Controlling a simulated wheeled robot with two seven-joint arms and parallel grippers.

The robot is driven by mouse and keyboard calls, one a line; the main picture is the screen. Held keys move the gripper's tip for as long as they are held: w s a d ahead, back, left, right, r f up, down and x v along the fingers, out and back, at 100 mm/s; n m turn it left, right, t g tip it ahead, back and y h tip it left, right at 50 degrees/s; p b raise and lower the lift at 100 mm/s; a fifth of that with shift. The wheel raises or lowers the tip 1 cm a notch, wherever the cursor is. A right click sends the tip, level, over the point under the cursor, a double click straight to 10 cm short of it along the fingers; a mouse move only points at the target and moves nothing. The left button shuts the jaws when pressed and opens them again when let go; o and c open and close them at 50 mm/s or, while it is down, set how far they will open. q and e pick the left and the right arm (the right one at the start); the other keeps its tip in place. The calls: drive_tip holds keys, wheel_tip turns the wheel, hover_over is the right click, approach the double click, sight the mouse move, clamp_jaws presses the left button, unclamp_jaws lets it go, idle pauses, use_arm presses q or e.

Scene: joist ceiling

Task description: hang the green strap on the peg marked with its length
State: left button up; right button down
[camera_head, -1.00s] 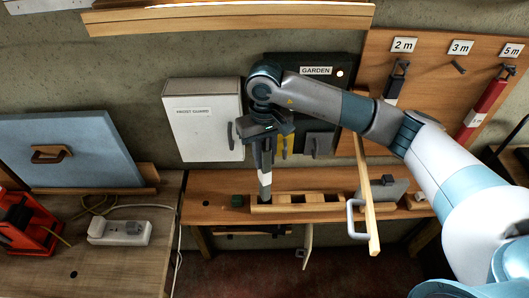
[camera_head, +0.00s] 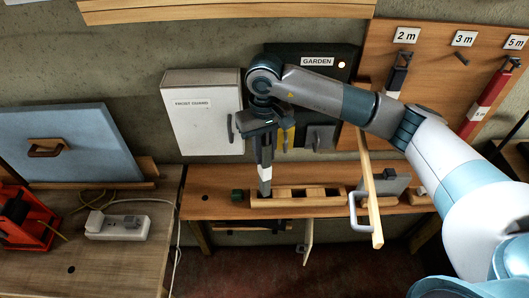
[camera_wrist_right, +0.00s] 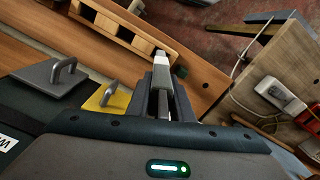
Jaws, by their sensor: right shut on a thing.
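My right gripper (camera_head: 265,160) points down over the left end of a slotted wooden rack (camera_head: 325,202), shut on a slim grey item with a white band (camera_head: 265,174). In the wrist view this item (camera_wrist_right: 162,68) shows between the fingers (camera_wrist_right: 163,95); I cannot make out green on it. Its lower end is at the rack; I cannot tell whether it is in a slot. A small dark green thing (camera_head: 237,196) sits left of the rack. The pegboard (camera_head: 425,95) has labels 2 m, 3 m and 5 m. The 3 m peg (camera_head: 462,58) is bare. My left gripper is out of view.
A dark strap (camera_head: 396,78) hangs under 2 m and a red strap (camera_head: 487,100) under 5 m. A dark GARDEN box (camera_head: 345,60) and a white cabinet (camera_head: 203,115) are behind my arm. A wooden bar (camera_head: 368,190) juts out right of the rack.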

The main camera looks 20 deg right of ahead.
drive_tip(key=shift+s+f, duration=0.15)
drive_tip(key=shift+f, duration=0.1)
drive_tip(key=c, duration=1.6)
unclamp_jaws()
drive_tip(key=shift+f, duration=0.15)
drive_tip(key=shift+o, duration=0.2)
drive_tip(key=shift+s, duration=0.1)
drive_tip(key=shift+a, duration=0.1)
drive_tip(key=shift+r+p, duration=0.6)
drive_tip(key=shift+p, duration=0.3)
drive_tip(key=r+b, duration=0.1)
drive_tip(key=r, duration=0.2)
drive_tip(key=r+b, duration=0.2)
drive_tip(key=r, duration=0.2)
drive_tip(key=r+b, duration=0.2)
drive_tip(key=r, duration=0.2)
drive_tip(key=shift+w, duration=0.25)
drive_tip(key=shift+r+b, duration=0.4)
drive_tip(key=shift+r, duration=0.3)
drive_tip(key=shift+s+f, duration=0.1)
drive_tip(key=shift+s, duration=0.05)
